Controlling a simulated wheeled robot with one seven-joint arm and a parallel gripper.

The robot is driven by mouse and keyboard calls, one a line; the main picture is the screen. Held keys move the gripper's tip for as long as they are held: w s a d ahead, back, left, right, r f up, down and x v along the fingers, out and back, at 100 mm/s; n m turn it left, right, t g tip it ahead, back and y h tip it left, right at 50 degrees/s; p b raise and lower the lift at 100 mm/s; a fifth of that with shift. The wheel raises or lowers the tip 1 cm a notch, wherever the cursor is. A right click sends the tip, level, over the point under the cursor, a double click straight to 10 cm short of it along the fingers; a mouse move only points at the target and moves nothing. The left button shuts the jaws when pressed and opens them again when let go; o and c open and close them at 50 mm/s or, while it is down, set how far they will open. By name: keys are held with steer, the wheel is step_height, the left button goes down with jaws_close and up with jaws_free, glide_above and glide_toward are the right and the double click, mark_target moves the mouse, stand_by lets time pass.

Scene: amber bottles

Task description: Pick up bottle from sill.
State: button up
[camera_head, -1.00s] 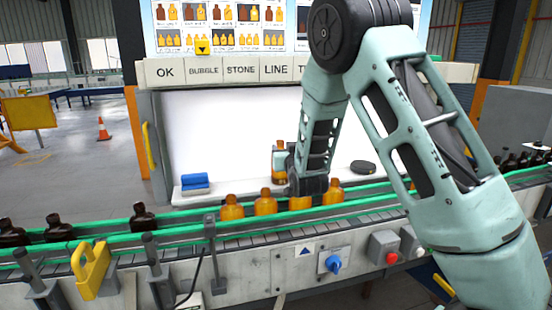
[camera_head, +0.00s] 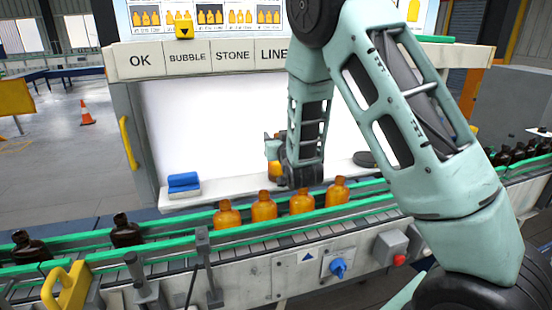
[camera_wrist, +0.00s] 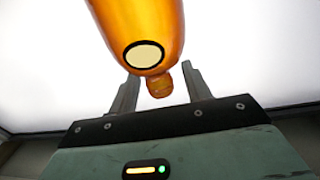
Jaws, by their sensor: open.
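An amber bottle (camera_head: 273,172) stands on the white sill (camera_head: 222,193), just left of my gripper (camera_head: 290,170), which partly hides it. In the wrist view the bottle (camera_wrist: 135,22) fills the top middle, with a cream disc ringed in black on it. Its narrower end (camera_wrist: 160,84) shows in the gap between the two fingers of my gripper (camera_wrist: 160,88). The fingers are apart and I see no clear contact with the glass. How deep the bottle sits between them I cannot tell.
Several amber bottles (camera_head: 264,206) and dark bottles (camera_head: 126,231) stand on the conveyor between green rails (camera_head: 165,228), in front of the sill. A blue and white block (camera_head: 184,185) lies at the sill's left, and a dark round object (camera_head: 364,159) lies right of my gripper.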

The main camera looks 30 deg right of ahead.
jaws_close()
steer(key=shift+r, duration=0.15)
